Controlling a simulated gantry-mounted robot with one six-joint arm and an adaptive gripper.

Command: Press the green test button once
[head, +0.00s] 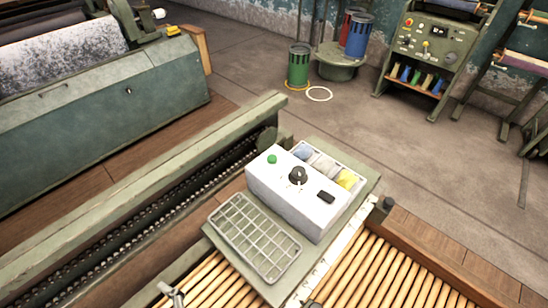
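The green test button (272,159) is a small round cap on the top left of a white control box (290,207). It stands clear, with nothing over it or touching it. A black rotary knob (298,175) is in the middle of the same face, and a black rocker-like switch (326,197) is near its right end. I cannot make out my gripper in the head view. A small grey metal piece and a dark tip show at the bottom edge, but I cannot tell what they belong to.
A wire rack (254,237) lies in front of the box. A tray (357,170) with blue, pale and yellow items sits behind it. A long green rail with a chain (150,205) runs at left, wooden slats (395,275) at lower right. Air above the box looks free.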

